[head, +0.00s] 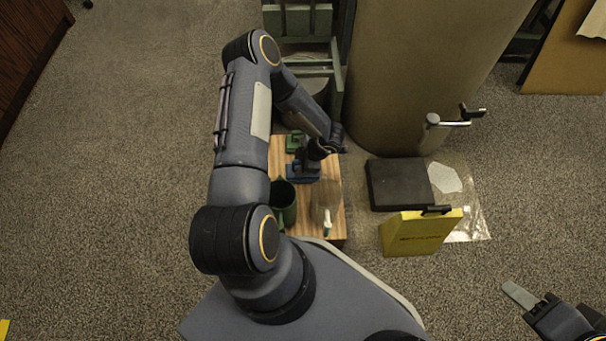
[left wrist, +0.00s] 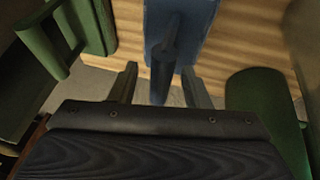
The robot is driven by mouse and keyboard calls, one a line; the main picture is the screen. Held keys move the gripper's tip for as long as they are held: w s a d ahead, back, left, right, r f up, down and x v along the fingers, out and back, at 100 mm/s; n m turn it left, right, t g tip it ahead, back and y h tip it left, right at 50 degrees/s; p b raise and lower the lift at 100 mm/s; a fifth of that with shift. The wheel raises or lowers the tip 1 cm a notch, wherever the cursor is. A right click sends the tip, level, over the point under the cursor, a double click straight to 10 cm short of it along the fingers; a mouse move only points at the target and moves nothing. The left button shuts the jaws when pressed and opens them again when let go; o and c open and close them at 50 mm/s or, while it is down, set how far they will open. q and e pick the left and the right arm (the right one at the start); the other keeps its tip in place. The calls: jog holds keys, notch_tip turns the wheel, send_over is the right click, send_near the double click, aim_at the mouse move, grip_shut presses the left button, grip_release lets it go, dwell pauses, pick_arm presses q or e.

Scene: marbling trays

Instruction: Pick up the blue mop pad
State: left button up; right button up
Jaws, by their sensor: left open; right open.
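The blue mop pad (head: 301,178) lies on a striped wooden stand (head: 333,180). In the left wrist view the blue pad (left wrist: 200,25) is at the top middle, with its upright blue grip (left wrist: 164,65) reaching down between my fingers. My left gripper (head: 308,163) is over the pad in the head view. In the left wrist view my left gripper (left wrist: 161,78) is open, one finger on each side of the grip; I cannot tell whether they touch it. My right gripper (head: 527,298) is open and empty at the lower right, far from the pad.
A green pad (head: 294,142) lies behind the blue one. Right of the stand are a black box (head: 398,185) and a yellow block (head: 415,233). Carpet at left is clear.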

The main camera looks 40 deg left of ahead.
pick_arm(q)
jog(key=c, duration=0.7)
jog(key=shift+r, duration=0.1)
jog(key=shift+c, duration=0.2)
